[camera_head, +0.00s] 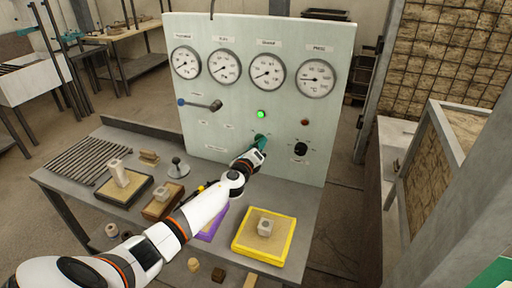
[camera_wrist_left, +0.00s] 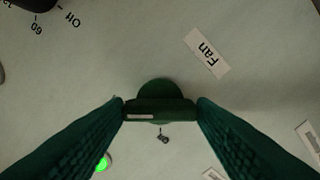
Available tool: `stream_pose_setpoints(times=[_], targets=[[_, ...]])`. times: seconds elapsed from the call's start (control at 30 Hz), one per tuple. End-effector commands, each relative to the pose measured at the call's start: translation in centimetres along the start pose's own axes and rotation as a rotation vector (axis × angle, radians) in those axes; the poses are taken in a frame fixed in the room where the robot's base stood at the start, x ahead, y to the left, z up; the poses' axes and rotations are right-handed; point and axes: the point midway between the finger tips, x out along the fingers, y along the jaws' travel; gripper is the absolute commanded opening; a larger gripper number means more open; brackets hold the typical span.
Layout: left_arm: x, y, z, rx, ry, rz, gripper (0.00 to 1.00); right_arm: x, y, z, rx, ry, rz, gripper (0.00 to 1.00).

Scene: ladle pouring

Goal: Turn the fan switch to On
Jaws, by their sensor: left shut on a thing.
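The fan switch is a dark green round knob (camera_wrist_left: 160,101) with a raised bar, on the pale control panel (camera_head: 325,140). A small mark, too small to read surely, sits beside it in the left wrist view. The "Fan" label (camera_wrist_left: 207,53) is nearby. My left gripper (camera_head: 260,143) is at the panel below the green lamp (camera_head: 261,114); it hides most of the switch in the head view. In the left wrist view its green fingers (camera_wrist_left: 160,112) are shut on the bar, one at each end. My right gripper is not in view.
A black knob (camera_head: 300,149) is to the right, below a red lamp (camera_head: 304,122). A lever (camera_head: 205,105) and several gauges (camera_head: 268,72) are higher up. The table below holds a yellow tray (camera_head: 240,249), moulds and metal rods (camera_head: 85,160).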

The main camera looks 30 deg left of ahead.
Motion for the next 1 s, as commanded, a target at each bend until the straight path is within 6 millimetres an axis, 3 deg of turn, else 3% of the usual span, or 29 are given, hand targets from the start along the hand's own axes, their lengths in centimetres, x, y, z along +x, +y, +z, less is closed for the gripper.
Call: stream_pose_setpoints(times=[0.27,0.3,0.4,0.77,1.0], targets=[[-0.1,-0.1,0.2,0.006,-0.003,-0.001,0.28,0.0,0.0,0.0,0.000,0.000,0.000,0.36],[-0.1,-0.1,0.2,0.006,-0.003,-0.001,0.56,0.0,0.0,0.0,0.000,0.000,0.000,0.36],[-0.1,-0.1,0.1,0.005,-0.002,-0.001,0.72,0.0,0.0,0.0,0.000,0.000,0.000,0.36],[-0.5,-0.1,0.1,0.003,-0.001,-0.001,0.73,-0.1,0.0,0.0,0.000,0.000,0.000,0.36],[-4.1,-0.1,0.1,0.005,-0.004,0.000,0.73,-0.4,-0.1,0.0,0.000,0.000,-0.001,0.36]])
